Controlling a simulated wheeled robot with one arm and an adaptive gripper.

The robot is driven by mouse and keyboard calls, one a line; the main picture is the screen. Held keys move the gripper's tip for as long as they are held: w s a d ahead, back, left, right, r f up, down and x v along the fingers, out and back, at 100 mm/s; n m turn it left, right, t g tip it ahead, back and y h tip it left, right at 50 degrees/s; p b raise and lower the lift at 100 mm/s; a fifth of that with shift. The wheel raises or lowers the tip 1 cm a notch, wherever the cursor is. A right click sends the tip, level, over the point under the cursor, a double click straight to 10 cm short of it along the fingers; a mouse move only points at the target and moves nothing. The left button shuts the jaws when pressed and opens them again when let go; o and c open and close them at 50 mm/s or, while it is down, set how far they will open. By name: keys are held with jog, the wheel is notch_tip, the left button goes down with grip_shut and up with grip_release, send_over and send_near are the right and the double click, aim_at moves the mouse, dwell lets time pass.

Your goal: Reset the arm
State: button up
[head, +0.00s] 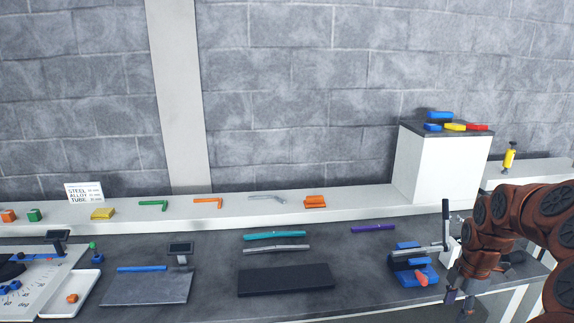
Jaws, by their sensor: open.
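My arm comes in from the right edge of the head view and folds down over the right end of the grey workbench (345,254). My gripper (459,303) hangs at the bench's front right, pointing down, open. I see nothing between its fingers. It is small and partly dark against the bench. A blue lever tool (408,262) with a red grip (421,280) stands just left of it, apart from the fingers as far as I can tell.
A black block (286,280) lies mid-bench, with teal (275,235), grey (277,248) and purple (373,228) strips behind it. A white tray (69,306) and grey plate (147,289) are left. A white box (437,170) stands on the back shelf.

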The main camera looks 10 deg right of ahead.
jog(key=s+a+r+m, duration=0.3)
jog(key=a, duration=0.7)
jog(key=s+a+r+m, duration=0.3)
jog(key=a+r, duration=0.1)
jog(key=a, duration=0.5)
jog(key=s+a+m+g, duration=0.1)
jog(key=s+a+m, duration=0.4)
jog(key=s, duration=0.4)
jog(key=s+a+f+m+g, duration=0.1)
jog(key=s+a+m, duration=0.5)
jog(key=s, duration=0.3)
jog(key=shift+s, duration=0.2)
jog(key=shift+d, duration=0.1)
